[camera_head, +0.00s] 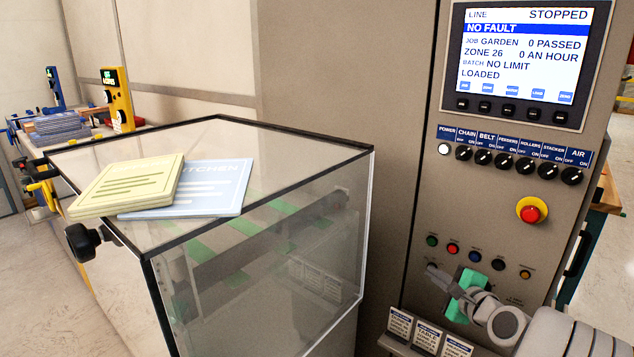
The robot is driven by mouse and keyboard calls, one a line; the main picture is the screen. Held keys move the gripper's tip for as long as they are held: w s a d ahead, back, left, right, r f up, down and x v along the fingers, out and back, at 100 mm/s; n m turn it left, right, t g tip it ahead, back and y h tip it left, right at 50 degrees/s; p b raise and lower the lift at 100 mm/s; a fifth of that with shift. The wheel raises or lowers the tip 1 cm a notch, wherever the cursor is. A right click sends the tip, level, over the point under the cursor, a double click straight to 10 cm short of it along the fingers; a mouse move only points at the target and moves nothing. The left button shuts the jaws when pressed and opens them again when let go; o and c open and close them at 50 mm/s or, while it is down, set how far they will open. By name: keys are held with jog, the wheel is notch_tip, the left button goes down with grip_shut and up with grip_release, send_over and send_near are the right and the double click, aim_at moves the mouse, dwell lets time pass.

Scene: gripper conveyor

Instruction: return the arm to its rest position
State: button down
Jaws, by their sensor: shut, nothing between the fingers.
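My gripper (434,272) is at the lower right, in front of the control cabinet (345,60). Its grey fingers are shut and empty, pointing left and away from me, with a teal part behind them. It is close to the row of small coloured buttons (475,256), just below and left of them; I cannot tell whether it touches the panel. My pale grey arm runs from it to the bottom right corner.
A clear-sided cover (290,150) with a black frame stands at left, with yellow and blue booklets (130,184) on top. Small cards (427,336) stand in a rack below my gripper. A screen (520,60) reads STOPPED; a red stop button (532,212) sits below.

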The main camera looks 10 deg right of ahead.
jog(key=s+a+r+n+g+y+p, duration=0.1)
jog(key=a+r+n+g+p, duration=0.15)
jog(key=a+n, duration=0.35)
jog(key=s+a+r+n+g+p, duration=0.2)
jog(key=a+n+p, duration=0.15)
jog(key=a, duration=0.55)
jog(key=s+a+r+n+g+y+p, duration=0.1)
jog(key=a+r+n+g+p, duration=0.3)
jog(key=a, duration=0.3)
jog(key=s+a+r+n+g+h+p, duration=0.1)
jog(key=s+a+n+p, duration=0.1)
jog(key=s, duration=0.5)
jog(key=s+a+r+n+g+h+p, duration=0.1)
jog(key=s+a+r+n+g+p, duration=0.1)
jog(key=s+n, duration=0.5)
jog(key=shift+s+a+p, duration=0.35)
jog(key=shift+a+p, duration=0.5)
jog(key=shift+a, duration=0.15)
jog(key=shift+n, duration=0.25)
